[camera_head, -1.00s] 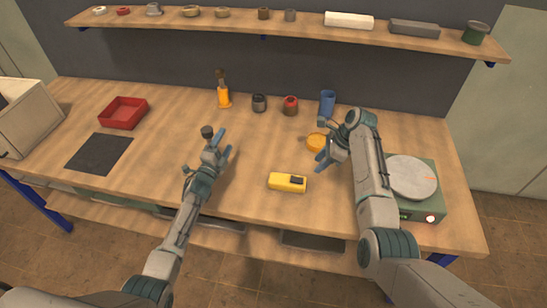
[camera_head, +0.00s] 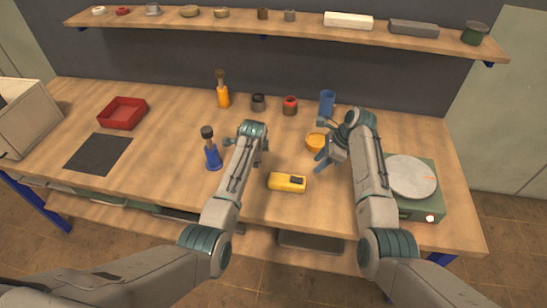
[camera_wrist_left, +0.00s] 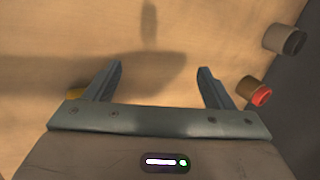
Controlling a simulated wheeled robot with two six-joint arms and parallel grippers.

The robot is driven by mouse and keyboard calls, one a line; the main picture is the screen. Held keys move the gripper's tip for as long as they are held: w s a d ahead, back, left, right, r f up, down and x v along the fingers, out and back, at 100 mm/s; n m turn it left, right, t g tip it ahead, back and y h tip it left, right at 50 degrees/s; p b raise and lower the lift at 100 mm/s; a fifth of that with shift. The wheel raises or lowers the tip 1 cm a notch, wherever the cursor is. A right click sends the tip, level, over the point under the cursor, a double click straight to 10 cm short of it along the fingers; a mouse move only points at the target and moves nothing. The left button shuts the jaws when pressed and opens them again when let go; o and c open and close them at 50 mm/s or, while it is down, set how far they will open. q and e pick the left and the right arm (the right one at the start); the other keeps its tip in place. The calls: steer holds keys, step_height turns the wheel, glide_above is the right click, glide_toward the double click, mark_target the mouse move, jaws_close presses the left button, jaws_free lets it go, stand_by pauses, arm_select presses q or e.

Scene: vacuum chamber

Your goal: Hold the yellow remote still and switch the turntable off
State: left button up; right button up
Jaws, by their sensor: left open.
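The yellow remote (camera_head: 282,183) lies on the bench with a dark patch at its right end. The turntable (camera_head: 405,205), a green box with a grey disc on top, stands at the right end, with a lit reddish button on its front. My left gripper (camera_head: 262,160) is open and empty above the bench, behind the remote; its arm partly hides it. In the left wrist view its fingers (camera_wrist_left: 158,85) are apart, with a bit of yellow by the left finger. My right gripper (camera_head: 321,162) is low beside the orange bowl, its fingers seeming apart and empty.
A blue brush holder (camera_head: 213,158) stands left of my left arm. A red tray (camera_head: 122,114) lies farther left.

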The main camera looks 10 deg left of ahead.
mark_target(274, 177)
arm_select(q)
steer(key=s+d+r+g, duration=0.1)
steer(key=s+d, duration=0.1)
steer(key=s+d+r+m+g, duration=0.1)
steer(key=s+d+g, duration=0.1)
steer(key=d, duration=0.1)
steer(key=s+d+r+g+h, duration=0.1)
steer(key=s+d+g, duration=0.1)
steer(key=shift+d+r+m, duration=0.15)
steer(key=shift+r+m, duration=0.15)
steer(key=shift+m, duration=0.1)
step_height(274, 177, down, 10)
steer(key=shift+r, duration=0.15)
